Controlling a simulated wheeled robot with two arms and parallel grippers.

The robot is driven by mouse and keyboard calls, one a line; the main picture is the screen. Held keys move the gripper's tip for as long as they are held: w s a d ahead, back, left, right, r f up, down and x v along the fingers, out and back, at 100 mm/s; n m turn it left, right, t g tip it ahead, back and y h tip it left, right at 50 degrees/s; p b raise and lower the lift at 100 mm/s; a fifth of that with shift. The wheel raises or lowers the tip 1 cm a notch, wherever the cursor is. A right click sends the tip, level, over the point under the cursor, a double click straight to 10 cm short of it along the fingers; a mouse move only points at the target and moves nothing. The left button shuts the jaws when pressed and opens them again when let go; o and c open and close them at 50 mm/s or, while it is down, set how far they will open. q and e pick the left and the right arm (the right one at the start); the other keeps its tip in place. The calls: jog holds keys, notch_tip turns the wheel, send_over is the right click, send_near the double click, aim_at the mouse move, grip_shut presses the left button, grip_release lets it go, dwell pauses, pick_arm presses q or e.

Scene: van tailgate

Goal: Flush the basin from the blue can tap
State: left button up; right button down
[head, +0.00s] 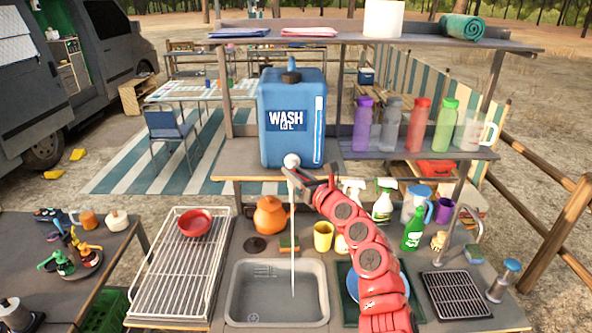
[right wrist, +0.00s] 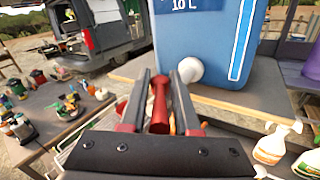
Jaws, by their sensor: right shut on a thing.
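The blue can (head: 282,95), marked WASH, stands upright on a raised shelf, its white tap (head: 291,160) facing me over the basin. A thin pale stream (head: 292,240) runs from below the tap down into the grey sink basin (head: 255,290). My right gripper (head: 303,177) is at the tap. In the right wrist view, its fingers (right wrist: 162,92) are shut on a red tap lever (right wrist: 159,105), with the white tap body (right wrist: 189,71) just beyond. The gripper hides the lever in the head view. My left gripper is not in view.
A white wire rack (head: 165,275) with a red bowl (head: 195,223) is left of the basin. An orange kettle (head: 271,215), a yellow cup (head: 323,236) and spray bottles (head: 383,203) stand behind. Several coloured bottles (head: 417,125) line the shelf right of the can.

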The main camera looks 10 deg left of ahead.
jog(key=shift+r, duration=0.15)
jog(key=c, duration=1)
grip_release()
jog(key=shift+c, duration=0.2)
jog(key=shift+o, duration=0.7)
jog(key=shift+s+d+f, duration=0.25)
jog(key=shift+d+f, duration=0.05)
jog(key=b+v, duration=0.3)
jog(key=v, duration=1.3)
jog(key=shift+s+r, duration=0.15)
jog(key=shift+s, duration=0.15)
jog(key=shift+d, duration=0.1)
